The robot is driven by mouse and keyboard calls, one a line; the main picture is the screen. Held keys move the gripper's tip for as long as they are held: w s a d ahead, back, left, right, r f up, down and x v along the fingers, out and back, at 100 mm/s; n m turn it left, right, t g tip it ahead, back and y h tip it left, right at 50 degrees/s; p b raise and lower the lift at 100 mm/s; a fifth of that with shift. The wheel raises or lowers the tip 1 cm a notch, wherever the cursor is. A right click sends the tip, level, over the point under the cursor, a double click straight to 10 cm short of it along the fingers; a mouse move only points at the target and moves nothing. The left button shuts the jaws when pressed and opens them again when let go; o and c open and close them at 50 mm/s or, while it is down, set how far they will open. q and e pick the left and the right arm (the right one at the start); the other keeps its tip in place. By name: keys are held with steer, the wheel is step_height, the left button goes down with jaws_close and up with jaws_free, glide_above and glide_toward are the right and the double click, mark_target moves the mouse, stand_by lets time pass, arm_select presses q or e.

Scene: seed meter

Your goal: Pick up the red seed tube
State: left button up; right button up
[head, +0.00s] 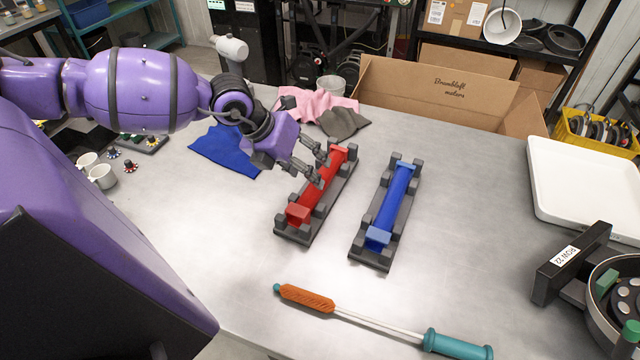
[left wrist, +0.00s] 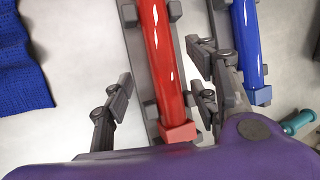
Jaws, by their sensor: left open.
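The red seed tube (head: 319,186) lies in a dark grey cradle (head: 291,236) on the table, left of centre in the head view. It also shows in the left wrist view (left wrist: 162,62), with its red block end near my gripper. My left gripper (head: 319,169) is open at the tube's far half in the head view. In the left wrist view its fingers (left wrist: 160,95) stand on either side of the tube, apart from it. Nothing is between the fingers but the tube below. My right gripper is not in view.
A blue tube (head: 392,200) lies in a second grey cradle just right. A brush with an orange head (head: 306,298) lies in front. Blue (head: 225,150) and pink (head: 312,105) cloths lie behind. A white tray (head: 585,185) and a ROW 22 device (head: 570,262) stand right.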

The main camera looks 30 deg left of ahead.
arm_select(q)
steer(key=x, duration=0.4)
steer(key=shift+w+d+f, duration=0.2)
steer(key=shift+w+d, duration=0.05)
steer(key=shift+w, duration=0.1)
steer(key=c, duration=1.3)
